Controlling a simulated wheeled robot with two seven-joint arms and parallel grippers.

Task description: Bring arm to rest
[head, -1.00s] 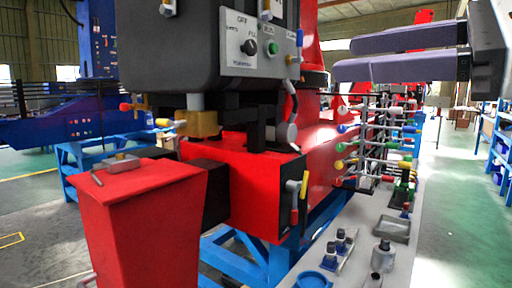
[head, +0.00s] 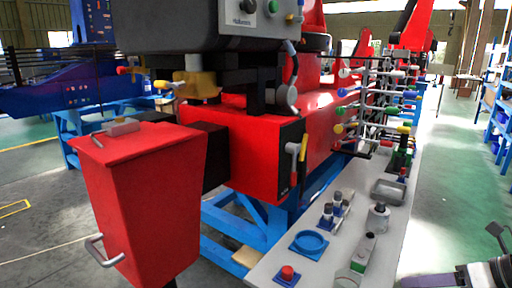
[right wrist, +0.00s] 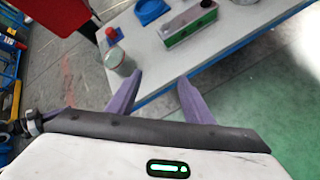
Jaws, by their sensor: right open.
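My right arm's gripper (head: 408,281) shows at the bottom right corner of the head view, beside the front right edge of the grey table (head: 407,210). Only a purple finger and part of the dark gripper body show there. In the right wrist view the right gripper (right wrist: 160,78) has its two purple fingers apart with nothing between them. The fingers point toward the table edge. My left gripper is not in view.
The table holds a blue ring dish (head: 309,242), a red button on a blue base (head: 287,274), a green-and-grey box (head: 363,252) and a grey tray (head: 388,191). A red bin-like box (head: 150,205) stands left. The green floor (head: 450,190) at right is clear.

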